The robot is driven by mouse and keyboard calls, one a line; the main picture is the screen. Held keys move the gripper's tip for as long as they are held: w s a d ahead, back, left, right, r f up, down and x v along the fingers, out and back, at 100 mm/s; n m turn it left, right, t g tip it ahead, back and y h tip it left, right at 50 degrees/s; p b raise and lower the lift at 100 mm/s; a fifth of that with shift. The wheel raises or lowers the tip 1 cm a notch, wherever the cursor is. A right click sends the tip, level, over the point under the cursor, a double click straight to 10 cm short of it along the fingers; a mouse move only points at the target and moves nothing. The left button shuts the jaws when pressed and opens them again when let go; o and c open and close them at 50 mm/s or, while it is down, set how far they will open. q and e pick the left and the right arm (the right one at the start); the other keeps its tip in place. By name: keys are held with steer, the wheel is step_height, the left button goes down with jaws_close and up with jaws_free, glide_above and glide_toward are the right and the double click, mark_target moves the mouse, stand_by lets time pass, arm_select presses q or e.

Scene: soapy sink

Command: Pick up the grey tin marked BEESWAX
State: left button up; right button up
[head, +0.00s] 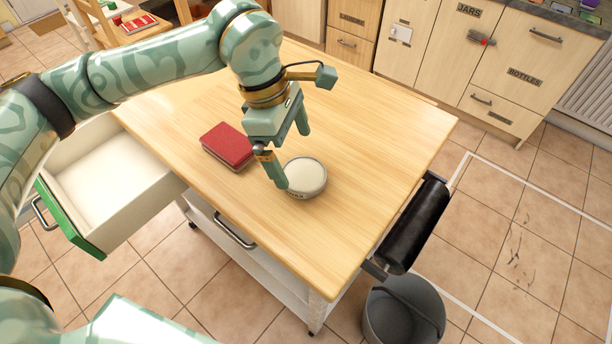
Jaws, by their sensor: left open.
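A round grey tin (306,177) with a pale top stands on the wooden tabletop. My left gripper (289,160) is open and points down at the tin. One finger is at the tin's left edge, and the other is above and behind it. I cannot tell whether the near finger touches the tin. My right gripper is not in view.
A red book (228,146) lies left of the tin. The wooden table (390,130) is otherwise clear. An open drawer (110,165) with a green front juts out at the left. A black roller (417,222) is on the table's right side, above a grey bucket (402,310).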

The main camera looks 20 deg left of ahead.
mark_target(303, 174)
arm_select(q)
steer(key=b+x, duration=0.2)
steer(key=x, duration=0.3)
steer(key=shift+d+f, duration=0.15)
steer(key=shift+f, duration=0.1)
steer(key=shift+s+r, duration=0.1)
steer(key=shift+c, duration=0.7)
steer(key=c, duration=1)
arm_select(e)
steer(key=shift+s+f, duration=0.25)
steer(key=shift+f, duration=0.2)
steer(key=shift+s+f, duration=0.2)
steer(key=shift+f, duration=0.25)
arm_select(q)
steer(key=shift+r, duration=0.1)
